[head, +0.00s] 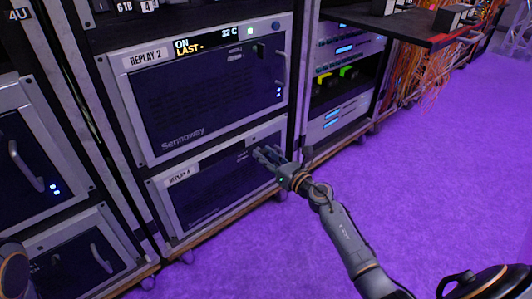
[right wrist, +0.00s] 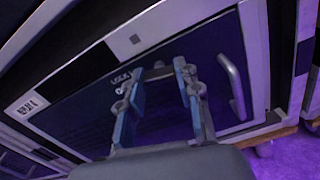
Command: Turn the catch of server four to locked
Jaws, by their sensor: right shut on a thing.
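Server four, labelled REPLAY 4 (head: 215,195), is the lower dark-fronted unit in the middle rack. My right gripper (head: 263,154) is at the upper right of its front. In the right wrist view the two fingers (right wrist: 168,72) reach to the front panel (right wrist: 75,112), beside small white lettering that seems to read LOCK (right wrist: 122,78). The right gripper is shut on the catch at that spot. The catch itself is mostly hidden between the fingertips, so its angle cannot be told. My left gripper is not in view.
A handle (right wrist: 232,86) stands out right of the fingers in the right wrist view. REPLAY 2 (head: 210,95), with a lit display, sits directly above. A pulled-out shelf (head: 395,27) juts out at upper right. The purple floor (head: 450,150) is clear on the right.

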